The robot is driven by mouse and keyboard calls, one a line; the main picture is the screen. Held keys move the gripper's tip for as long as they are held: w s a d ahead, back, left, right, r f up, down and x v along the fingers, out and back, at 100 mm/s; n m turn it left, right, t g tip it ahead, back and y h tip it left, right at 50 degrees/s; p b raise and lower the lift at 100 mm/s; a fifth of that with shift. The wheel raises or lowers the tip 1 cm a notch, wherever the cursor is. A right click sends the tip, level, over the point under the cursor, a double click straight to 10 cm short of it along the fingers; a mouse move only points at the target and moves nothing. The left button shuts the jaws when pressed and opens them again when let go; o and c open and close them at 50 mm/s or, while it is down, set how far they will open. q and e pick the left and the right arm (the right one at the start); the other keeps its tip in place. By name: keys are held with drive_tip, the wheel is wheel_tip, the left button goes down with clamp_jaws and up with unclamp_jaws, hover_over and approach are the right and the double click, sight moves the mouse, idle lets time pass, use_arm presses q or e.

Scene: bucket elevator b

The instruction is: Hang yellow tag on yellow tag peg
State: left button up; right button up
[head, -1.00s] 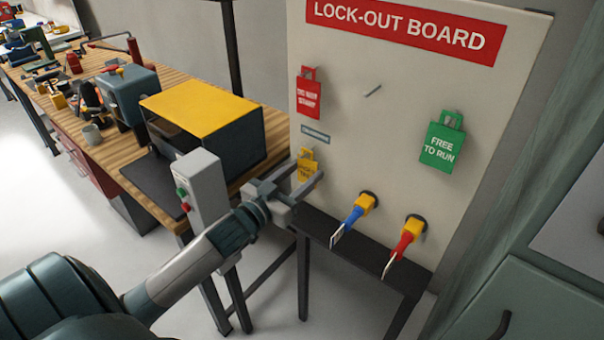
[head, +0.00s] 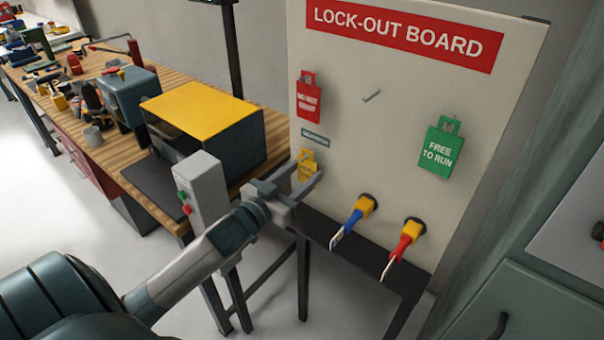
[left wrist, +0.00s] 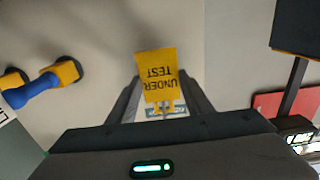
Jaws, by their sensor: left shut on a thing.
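The yellow tag (head: 307,168) is by the lower left of the lock-out board (head: 395,170), under a small grey label (head: 315,138). My left gripper (head: 304,180) is shut on it. In the left wrist view the tag (left wrist: 157,75) reads "UNDER TEST" upside down and sits between the fingertips (left wrist: 160,98). A bare metal peg (head: 372,96) sticks out of the upper middle of the board. Whether another peg is behind the yellow tag is hidden, and I cannot tell if the tag touches the board. My right gripper is not in view.
A red tag (head: 309,101) hangs above the label and a green tag (head: 441,150) at the right. Blue (head: 353,218) and red (head: 405,243) handled keys stick out below. A grey switch box (head: 203,195) stands left of my gripper, beside the workbench (head: 120,165).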

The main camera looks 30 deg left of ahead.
use_arm(q)
drive_tip(key=shift+s+r, duration=0.1)
drive_tip(key=shift+s, duration=0.05)
idle(0.6)
drive_tip(key=shift+s+p, duration=0.3)
drive_tip(key=shift+s, duration=0.25)
drive_tip(key=shift+s+a+p, duration=0.15)
drive_tip(key=shift+s+p, duration=0.2)
drive_tip(key=shift+s, duration=1)
drive_tip(key=shift+s+a+p, duration=0.1)
drive_tip(key=shift+s+p, duration=0.25)
drive_tip(key=shift+s, duration=1)
drive_tip(key=shift+s, duration=0.1)
